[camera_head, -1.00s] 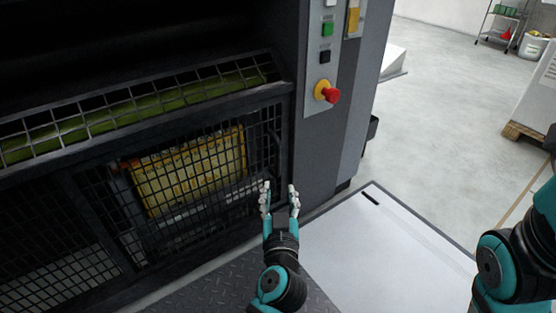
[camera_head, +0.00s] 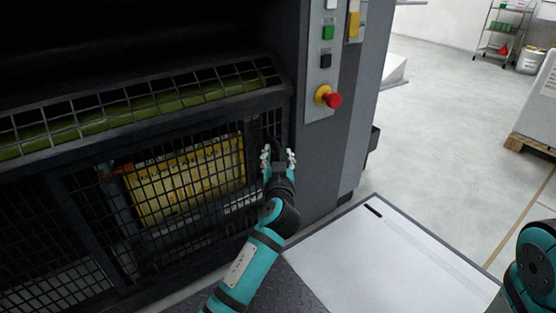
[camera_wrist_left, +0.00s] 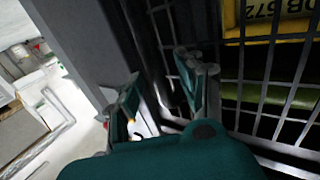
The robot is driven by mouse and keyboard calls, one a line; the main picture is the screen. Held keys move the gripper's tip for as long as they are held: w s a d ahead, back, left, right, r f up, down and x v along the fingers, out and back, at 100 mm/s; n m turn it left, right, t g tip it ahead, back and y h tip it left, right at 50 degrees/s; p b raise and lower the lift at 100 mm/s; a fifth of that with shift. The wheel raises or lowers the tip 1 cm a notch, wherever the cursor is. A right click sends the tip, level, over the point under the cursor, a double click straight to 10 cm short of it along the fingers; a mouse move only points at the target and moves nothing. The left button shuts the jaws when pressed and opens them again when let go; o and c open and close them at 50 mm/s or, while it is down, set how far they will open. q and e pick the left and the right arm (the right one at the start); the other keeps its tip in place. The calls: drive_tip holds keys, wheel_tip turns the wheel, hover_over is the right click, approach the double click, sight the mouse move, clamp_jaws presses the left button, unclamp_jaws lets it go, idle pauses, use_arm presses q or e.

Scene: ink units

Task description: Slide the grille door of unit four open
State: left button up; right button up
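The grille door (camera_head: 85,215) is a dark wire mesh panel low on the press unit, with a yellow lettered panel (camera_head: 185,180) behind it. My left gripper (camera_head: 278,158) is at the right end of the grille, in front of its dark frame. Its two fingers are apart, and I see no gap closed between them. In the left wrist view the fingers (camera_wrist_left: 160,95) stand spread beside the mesh (camera_wrist_left: 265,95). Whether a handle lies between them is hidden. My right arm shows at the lower right, but its gripper is out of view.
A grey column right of the grille carries a red stop button (camera_head: 333,100) and a green button (camera_head: 328,33). A white-topped platform (camera_head: 385,265) lies below right. Open floor (camera_head: 445,130) extends right, with a pallet (camera_head: 530,145) at the edge.

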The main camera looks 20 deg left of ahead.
use_arm(q)
clamp_jaws()
idle(0.3)
idle(0.3)
